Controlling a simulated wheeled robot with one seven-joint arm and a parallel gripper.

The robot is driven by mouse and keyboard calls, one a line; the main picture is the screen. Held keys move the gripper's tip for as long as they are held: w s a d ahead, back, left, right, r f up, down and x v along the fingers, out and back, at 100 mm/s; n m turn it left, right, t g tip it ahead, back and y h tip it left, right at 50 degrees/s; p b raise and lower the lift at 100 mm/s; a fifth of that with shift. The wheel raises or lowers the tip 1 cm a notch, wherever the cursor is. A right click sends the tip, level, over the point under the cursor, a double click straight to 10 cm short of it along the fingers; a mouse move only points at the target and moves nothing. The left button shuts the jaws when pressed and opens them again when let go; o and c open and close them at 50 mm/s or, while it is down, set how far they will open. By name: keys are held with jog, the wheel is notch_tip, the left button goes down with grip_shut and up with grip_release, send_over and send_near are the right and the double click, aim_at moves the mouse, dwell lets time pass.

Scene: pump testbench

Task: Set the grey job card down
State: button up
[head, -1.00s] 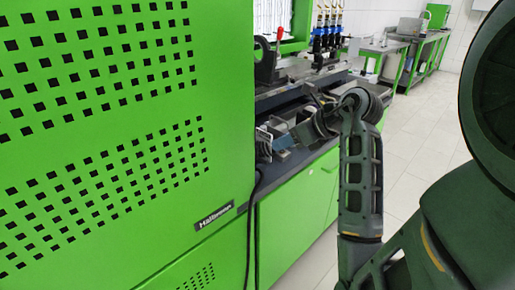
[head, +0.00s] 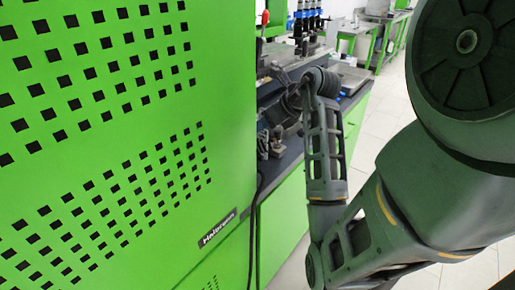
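My arm reaches in from the right to the workbench (head: 291,160). Its wrist is over the bench top, and my gripper (head: 291,106) is a small dark shape just left of the wrist, partly hidden by it. Its fingers cannot be made out, so I cannot tell whether it is open or shut. I cannot make out the grey job card in the head view.
A tall green perforated cabinet (head: 110,130) fills the left side, close to the arm. Grey metal fixtures (head: 269,142) stand on the bench beside it. Blue-topped parts (head: 308,20) stand at the back. Floor (head: 393,100) is clear on the right.

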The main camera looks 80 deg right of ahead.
jog(key=x, duration=0.3)
jog(key=shift+f, duration=0.25)
jog(key=shift+a, duration=0.1)
grip_shut()
